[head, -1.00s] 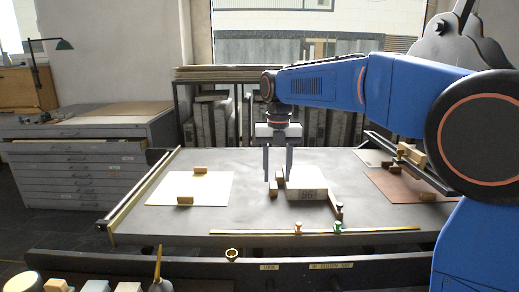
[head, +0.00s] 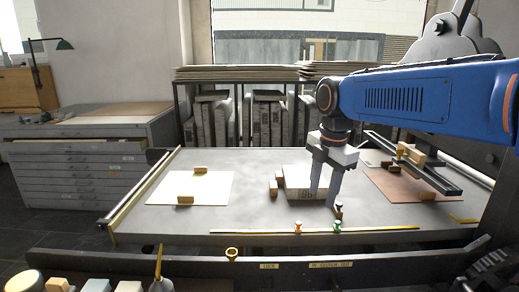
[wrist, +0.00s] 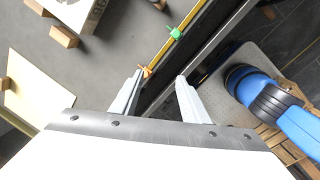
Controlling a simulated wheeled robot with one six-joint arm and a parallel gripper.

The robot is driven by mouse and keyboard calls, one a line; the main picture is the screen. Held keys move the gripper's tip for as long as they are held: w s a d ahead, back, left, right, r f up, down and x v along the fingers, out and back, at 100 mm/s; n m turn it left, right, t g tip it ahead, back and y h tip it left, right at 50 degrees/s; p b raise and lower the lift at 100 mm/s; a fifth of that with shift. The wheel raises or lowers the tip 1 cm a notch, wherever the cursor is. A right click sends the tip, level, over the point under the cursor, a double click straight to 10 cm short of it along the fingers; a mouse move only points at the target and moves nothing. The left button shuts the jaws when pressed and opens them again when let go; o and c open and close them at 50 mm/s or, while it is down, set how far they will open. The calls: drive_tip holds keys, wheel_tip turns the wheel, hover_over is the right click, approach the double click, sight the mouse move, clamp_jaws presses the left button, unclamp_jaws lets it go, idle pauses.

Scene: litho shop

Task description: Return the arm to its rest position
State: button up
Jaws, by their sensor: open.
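My gripper (head: 322,190) is open and empty in the head view, fingers pointing down. It hangs above the grey table (head: 255,215), in front of the right part of the pale block (head: 300,178) marked with dark figures. My blue arm reaches in from the right. In the wrist view my gripper (wrist: 160,78) shows two spread fingers with nothing between them. Beyond the fingers lies the table's front edge with the yellow strip (wrist: 168,45).
A white sheet (head: 208,188) with wooden blocks lies at left on the table. A brown sheet (head: 395,192) lies under a dark rail (head: 425,172) at right. Orange (head: 297,228) and green (head: 337,227) knobs stand along the front strip.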

drive_tip(key=s+d+f+m+t, duration=0.1)
drive_tip(key=s+d+f+m, duration=0.3)
drive_tip(key=s+m, duration=0.3)
drive_tip(key=s+d+f+m+t, duration=0.1)
drive_tip(key=s+d+f+m, duration=0.3)
drive_tip(key=s+m, duration=0.4)
drive_tip(key=s+d+f+m+t, duration=0.1)
drive_tip(key=s+d+f+m, duration=0.3)
drive_tip(key=m, duration=0.5)
drive_tip(key=s+f, duration=0.2)
drive_tip(key=s, duration=0.1)
drive_tip(key=shift+s+d, duration=0.15)
drive_tip(key=shift+s, duration=0.2)
drive_tip(key=shift+c, duration=0.5)
